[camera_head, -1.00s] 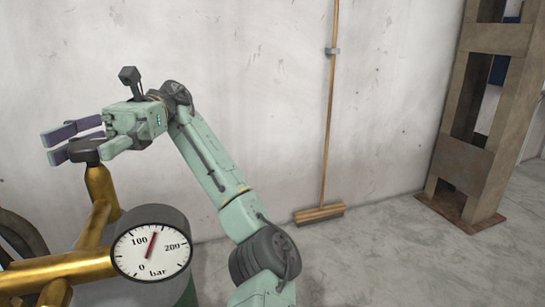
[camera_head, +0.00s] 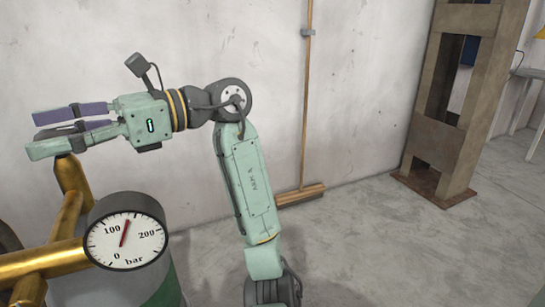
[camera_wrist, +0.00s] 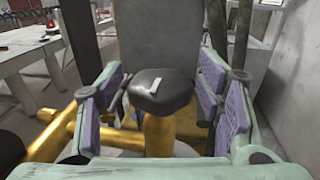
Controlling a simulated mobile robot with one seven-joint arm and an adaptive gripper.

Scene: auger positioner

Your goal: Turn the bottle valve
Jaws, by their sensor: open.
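The bottle valve is a dark grey knob (camera_wrist: 160,90) with a small pale mark on top, on a brass stem (camera_wrist: 160,134). In the wrist view the knob sits between the two purple-padded fingers of my gripper (camera_wrist: 165,100), with a gap on each side. In the head view my gripper (camera_head: 70,128) points left at the top of the brass pipe (camera_head: 72,180), and its near finger hides most of the knob. The gripper is open and holds nothing. Contact with the knob cannot be told from the head view.
A round pressure gauge (camera_head: 126,240) stands on the brass pipework below my gripper. A broom (camera_head: 301,195) leans on the wall. A rusty metal frame (camera_head: 440,155) stands at the right. A table (camera_wrist: 35,50) shows in the wrist view. The floor between is clear.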

